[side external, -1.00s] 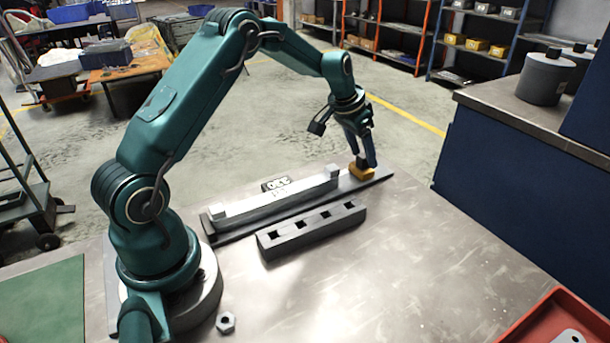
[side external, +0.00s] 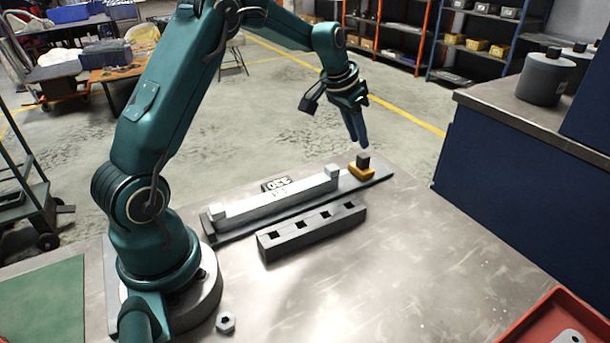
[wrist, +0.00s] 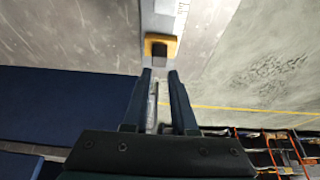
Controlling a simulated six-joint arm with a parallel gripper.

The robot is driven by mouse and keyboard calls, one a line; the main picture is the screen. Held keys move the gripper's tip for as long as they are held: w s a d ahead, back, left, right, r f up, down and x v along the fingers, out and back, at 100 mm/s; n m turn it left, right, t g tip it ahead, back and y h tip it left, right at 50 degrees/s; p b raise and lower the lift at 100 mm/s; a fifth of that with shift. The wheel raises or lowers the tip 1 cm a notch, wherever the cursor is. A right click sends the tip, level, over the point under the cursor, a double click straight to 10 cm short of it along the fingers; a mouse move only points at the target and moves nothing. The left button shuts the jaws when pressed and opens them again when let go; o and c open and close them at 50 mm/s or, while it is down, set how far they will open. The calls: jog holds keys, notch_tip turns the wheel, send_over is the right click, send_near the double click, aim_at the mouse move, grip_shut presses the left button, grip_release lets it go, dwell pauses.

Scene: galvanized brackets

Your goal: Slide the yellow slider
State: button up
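The yellow slider (side external: 361,171) with its dark upright knob (side external: 363,159) sits at the right end of the dark base strip (side external: 383,174), just right of the light metal bar (side external: 270,203) with its raised end blocks. In the wrist view the yellow slider (wrist: 173,40) is ahead of the fingertips, its knob nearest to them. My gripper (side external: 360,146) is above the slider and slightly behind it, apart from the knob. The wrist view shows my gripper (wrist: 159,73) with a gap between its two fingers and nothing held there.
A dark block with several square holes (side external: 310,231) lies in front of the strip. A small label plate (side external: 275,184) stands behind the bar. A hex nut (side external: 226,322) lies near my base, and a red tray (side external: 540,318) is at the front right. The right middle of the table is clear.

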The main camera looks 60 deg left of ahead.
jog(key=a+y, duration=0.1)
jog(key=a+m+y, duration=0.1)
jog(key=a, duration=0.1)
jog(key=a+y, duration=0.1)
jog(key=a, duration=0.1)
jog(key=shift+s+f+t, duration=0.25)
jog(key=shift+f+t, duration=0.15)
grip_shut()
jog(key=m+t+h, duration=0.3)
jog(key=m+t, duration=0.1)
jog(key=m, duration=1.3)
send_near(359, 162)
jog(key=v, duration=0.3)
jog(key=shift+s+d, duration=0.15)
jog(key=shift+s, duration=0.2)
jog(key=shift+s+r, duration=0.15)
jog(key=shift+s, duration=0.05)
jog(key=shift+w+r, duration=0.1)
jog(key=shift+w, duration=0.2)
jog(key=shift+x, duration=4.85)
